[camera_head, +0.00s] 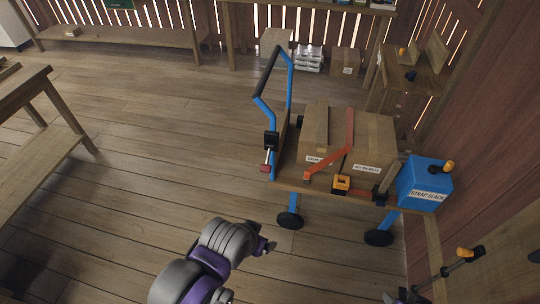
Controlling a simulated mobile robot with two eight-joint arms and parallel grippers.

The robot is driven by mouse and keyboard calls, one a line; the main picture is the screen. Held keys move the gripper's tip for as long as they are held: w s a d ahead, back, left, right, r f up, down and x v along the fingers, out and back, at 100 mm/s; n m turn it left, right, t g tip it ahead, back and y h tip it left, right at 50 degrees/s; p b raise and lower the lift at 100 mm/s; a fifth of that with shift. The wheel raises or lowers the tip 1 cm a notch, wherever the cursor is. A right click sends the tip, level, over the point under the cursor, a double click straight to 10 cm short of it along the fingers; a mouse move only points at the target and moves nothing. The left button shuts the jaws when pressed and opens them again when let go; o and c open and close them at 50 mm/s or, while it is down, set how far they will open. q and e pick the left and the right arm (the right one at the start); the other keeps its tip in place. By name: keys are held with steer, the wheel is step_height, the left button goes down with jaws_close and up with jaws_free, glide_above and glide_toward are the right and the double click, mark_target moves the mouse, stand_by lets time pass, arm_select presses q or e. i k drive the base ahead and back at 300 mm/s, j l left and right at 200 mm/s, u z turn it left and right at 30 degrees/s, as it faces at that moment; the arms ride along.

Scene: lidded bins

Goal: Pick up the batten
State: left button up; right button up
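I cannot single out the batten with certainty. A short wooden bar (389,178) stands tilted at the right end of the blue-framed cart, beside the blue box; I cannot tell whether it is the batten. One of my arms, grey and purple, reaches in from the bottom, left of centre, over bare floor in front of the cart. I cannot make out gripper fingers on it. My other gripper does not show clearly.
The cart (283,181) carries cardboard boxes (372,138) under an orange strap (329,160). A blue box (424,183) labelled "STRAP SLACK" is at its right end. A wooden table (22,92) stands left, a shelf (412,72) back right. Floor between is clear.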

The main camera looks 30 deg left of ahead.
mark_target(322, 134)
steer(key=k+j, duration=0.1)
steer(key=j, duration=0.45)
steer(key=k+j, duration=0.1)
steer(key=j, duration=0.5)
steer(key=k+j, duration=0.1)
steer(key=j, duration=1)
steer(key=i+j, duration=0.4)
steer(key=i, duration=0.2)
steer(key=i+j+z, duration=0.1)
steer(key=i+j, duration=0.3)
steer(key=i, duration=1.2)
